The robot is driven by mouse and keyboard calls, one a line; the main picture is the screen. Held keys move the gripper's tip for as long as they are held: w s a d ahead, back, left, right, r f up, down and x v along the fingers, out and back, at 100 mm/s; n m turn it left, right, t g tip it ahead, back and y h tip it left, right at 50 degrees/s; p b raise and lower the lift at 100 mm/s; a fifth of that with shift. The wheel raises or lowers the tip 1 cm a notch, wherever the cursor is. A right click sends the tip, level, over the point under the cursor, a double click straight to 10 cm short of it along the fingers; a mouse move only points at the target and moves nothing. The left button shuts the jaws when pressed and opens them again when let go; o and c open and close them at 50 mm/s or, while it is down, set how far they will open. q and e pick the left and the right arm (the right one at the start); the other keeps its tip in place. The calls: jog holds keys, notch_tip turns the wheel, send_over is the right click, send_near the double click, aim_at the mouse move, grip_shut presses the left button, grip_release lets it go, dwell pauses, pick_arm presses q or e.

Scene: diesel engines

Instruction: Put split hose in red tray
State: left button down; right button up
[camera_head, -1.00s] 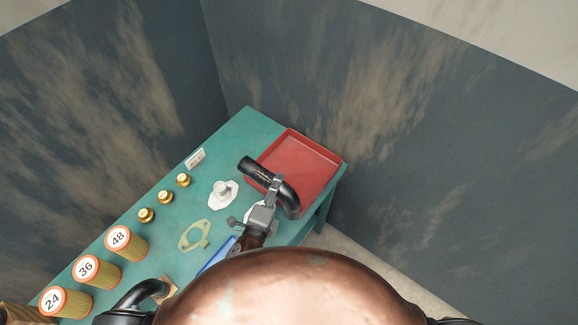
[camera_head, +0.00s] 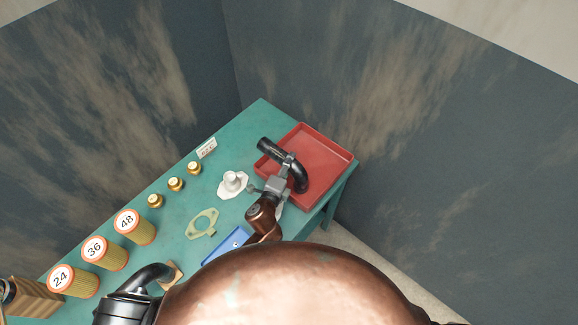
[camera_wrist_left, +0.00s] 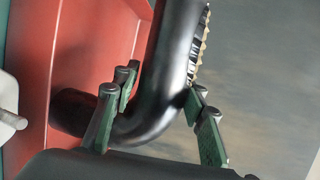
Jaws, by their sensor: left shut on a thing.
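The split hose (camera_head: 299,178) is a black bent tube; in the wrist view the same hose (camera_wrist_left: 170,60) shows a jagged, tan-edged tear along its right side. My left gripper (camera_head: 285,170) is shut on the hose, with green-padded fingers (camera_wrist_left: 160,92) on either side of it near the bend. The red tray (camera_head: 335,150) is a shallow square tray at the table's far right corner. The hose appears over the tray's left part, its straight end reaching past the left rim. Whether it touches the tray is unclear. My right gripper is not in view.
On the green table (camera_head: 262,115) are a white flanged part (camera_head: 233,182), a pale green gasket (camera_head: 202,224), a blue item (camera_head: 228,246), several brass fittings (camera_head: 175,184) and numbered filters (camera_head: 135,227). The tray's right side is empty.

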pick_arm(q)
jog(key=shift+f, duration=0.7)
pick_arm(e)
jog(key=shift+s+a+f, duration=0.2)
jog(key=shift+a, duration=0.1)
pick_arm(q)
jog(key=shift+f, duration=0.15)
jog(key=c, duration=1.6)
grip_release()
jog(key=o, duration=0.4)
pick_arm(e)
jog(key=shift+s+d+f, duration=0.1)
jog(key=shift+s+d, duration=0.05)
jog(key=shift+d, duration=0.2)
